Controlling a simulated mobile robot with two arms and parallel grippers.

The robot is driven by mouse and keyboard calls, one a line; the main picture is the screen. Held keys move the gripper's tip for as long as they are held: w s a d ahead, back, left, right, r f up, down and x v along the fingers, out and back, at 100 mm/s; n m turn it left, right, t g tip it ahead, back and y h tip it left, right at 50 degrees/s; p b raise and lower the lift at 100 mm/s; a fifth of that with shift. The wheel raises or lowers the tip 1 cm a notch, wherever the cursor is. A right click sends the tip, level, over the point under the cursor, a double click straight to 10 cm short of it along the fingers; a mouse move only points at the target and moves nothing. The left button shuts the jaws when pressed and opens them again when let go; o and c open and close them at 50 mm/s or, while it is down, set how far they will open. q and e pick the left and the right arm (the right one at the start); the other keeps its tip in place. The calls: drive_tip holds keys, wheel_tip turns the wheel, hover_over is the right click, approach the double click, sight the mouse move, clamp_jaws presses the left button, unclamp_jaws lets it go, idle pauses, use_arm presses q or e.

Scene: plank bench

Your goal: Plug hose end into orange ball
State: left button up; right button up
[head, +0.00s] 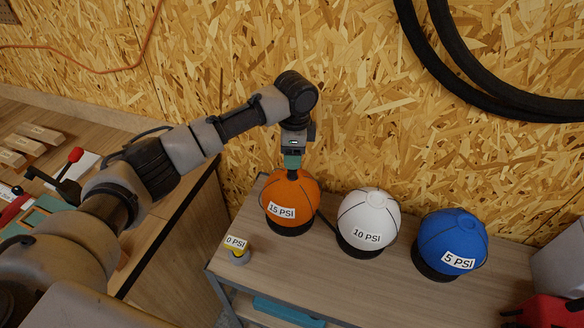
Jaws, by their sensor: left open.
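The orange ball (292,196), labelled 15 PSI, sits in a dark ring base on the small wooden table. My left gripper (292,172) points down directly over the top of the orange ball. Its jaws are open; a teal part and a dark part show at its tip, at or just above the ball's top. I cannot tell whether the dark part is a finger or the hose end, or whether it touches the ball. A thin dark line runs between the orange and white balls; it may be the hose. My right gripper is out of view.
A white ball (370,217) labelled 10 PSI and a blue ball (452,238) labelled 5 PSI stand to the right. A small grey-and-yellow piece (238,253) labelled 0 PSI is at front left. The chipboard wall (350,90) rises close behind; black hoses (465,75) hang on it.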

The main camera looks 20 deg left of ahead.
use_arm(q)
drive_tip(key=shift+d+r+b, duration=0.1)
drive_tip(key=shift+r+b, duration=0.35)
drive_tip(key=shift+r, duration=1.85)
